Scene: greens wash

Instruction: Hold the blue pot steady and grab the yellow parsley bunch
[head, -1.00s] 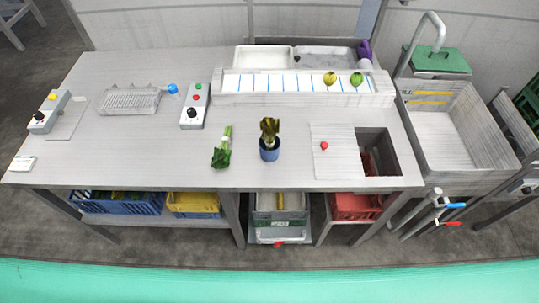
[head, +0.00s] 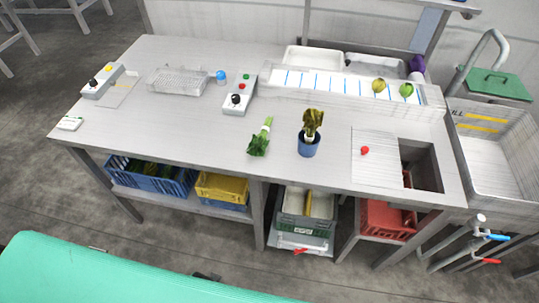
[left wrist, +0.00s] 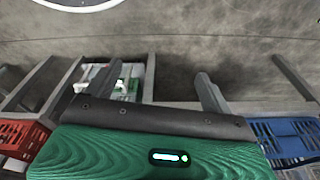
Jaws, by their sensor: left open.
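The blue pot (head: 309,147) stands upright on the grey bench near its front edge in the head view. A yellow-olive leafy bunch (head: 312,122) stands up out of the pot. A green leafy bunch with a pale stem (head: 260,138) lies on the bench just left of the pot. My left gripper (left wrist: 180,88) shows in the left wrist view, with its two dark fingers apart and nothing between them. It is away from the pot and faces the floor and crates. My right gripper is not in view.
A white board with a red knob (head: 365,150) and a square opening lie right of the pot. A control box (head: 240,95) and wire rack (head: 177,81) are behind left. Crates, including a blue one (head: 150,177), sit below. A teal surface (head: 100,275) is at the lower left.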

